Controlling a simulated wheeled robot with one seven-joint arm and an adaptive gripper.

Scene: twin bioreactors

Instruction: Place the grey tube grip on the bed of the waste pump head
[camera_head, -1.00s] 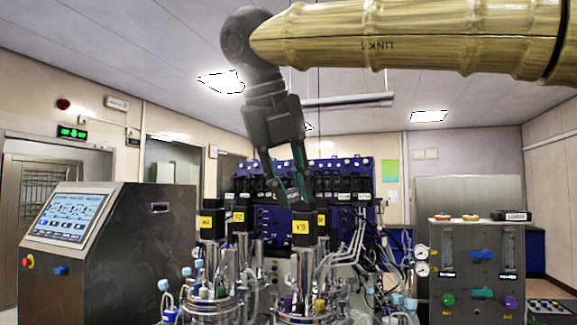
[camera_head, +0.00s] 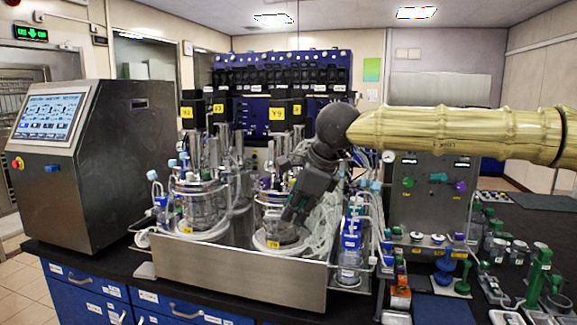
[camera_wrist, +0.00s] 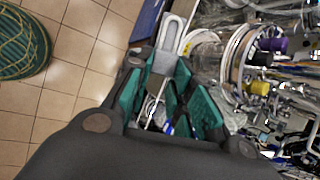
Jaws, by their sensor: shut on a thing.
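My gripper (camera_head: 296,212) hangs down at the front of the right glass vessel (camera_head: 275,228). In the wrist view its teal fingers (camera_wrist: 168,82) are closed around a light grey piece, which I take to be the grey tube grip (camera_wrist: 163,63). A pale looped end reaches beyond the fingertips. In the head view the grip cannot be made out against the gripper and vessel. A blue rack with rows of black units (camera_head: 285,75) stands behind the vessels. I cannot tell which part is the waste pump head, and its bed is not distinguishable.
A steel tray (camera_head: 240,275) holds both vessels and many hoses. A control console (camera_head: 100,165) stands left. A grey valve panel (camera_head: 430,195) stands right. Bottles and green-handled tools crowd the right bench. A green round object (camera_wrist: 22,45) shows on the tiled floor in the wrist view.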

